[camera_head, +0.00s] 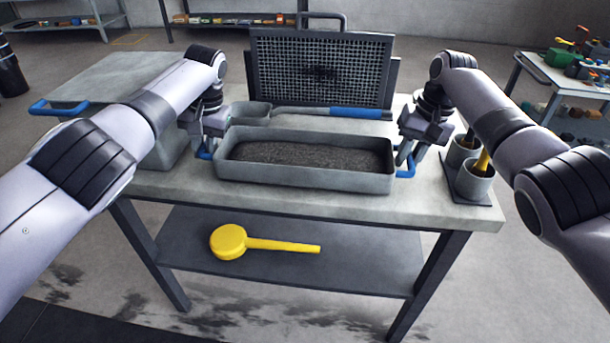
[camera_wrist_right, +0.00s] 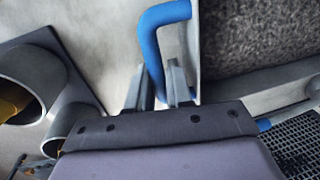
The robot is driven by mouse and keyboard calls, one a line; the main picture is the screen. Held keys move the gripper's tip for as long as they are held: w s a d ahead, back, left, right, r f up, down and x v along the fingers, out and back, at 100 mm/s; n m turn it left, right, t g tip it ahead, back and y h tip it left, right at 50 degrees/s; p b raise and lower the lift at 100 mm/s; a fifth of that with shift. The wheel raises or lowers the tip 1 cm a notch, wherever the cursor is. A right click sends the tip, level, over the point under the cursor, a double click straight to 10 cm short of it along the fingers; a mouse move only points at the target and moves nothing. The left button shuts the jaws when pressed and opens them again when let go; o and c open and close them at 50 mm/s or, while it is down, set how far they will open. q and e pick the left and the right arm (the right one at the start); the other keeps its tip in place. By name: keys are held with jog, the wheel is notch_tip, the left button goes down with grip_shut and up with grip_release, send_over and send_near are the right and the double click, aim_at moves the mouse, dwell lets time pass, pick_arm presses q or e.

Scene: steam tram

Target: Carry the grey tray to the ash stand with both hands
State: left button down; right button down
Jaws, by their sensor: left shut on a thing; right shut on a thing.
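The grey tray (camera_head: 300,178) is a long open box of dark ash with a blue handle at each end. It is level at the front of the workbench; I cannot tell whether it rests on the top or is just above it. My left gripper (camera_head: 205,150) is shut on its left blue handle. My right gripper (camera_head: 406,160) is shut on its right handle, which also shows in the right wrist view (camera_wrist_right: 150,45) by the fingertips (camera_wrist_right: 165,88). I cannot tell which thing is the ash stand.
A mesh panel (camera_head: 320,70) stands behind the tray, with a blue-handled scoop (camera_head: 345,112) before it. Grey cups (camera_head: 474,183) stand at the right on the bench (camera_head: 360,212). A yellow mallet-like tool (camera_head: 230,242) lies on the lower shelf. A blue-handled grey slab (camera_head: 125,75) is at left.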

pick_arm(q)
jog(key=shift+f+b, duration=0.55)
jog(key=shift+f, duration=0.05)
pick_arm(e)
jog(key=shift+f, duration=0.55)
pick_arm(q)
jog(key=c, duration=1)
grip_release()
pick_arm(e)
jog(key=c, duration=1)
grip_release()
pick_arm(q)
jog(key=shift+d+r, duration=0.1)
pick_arm(e)
jog(key=shift+a+r, duration=0.1)
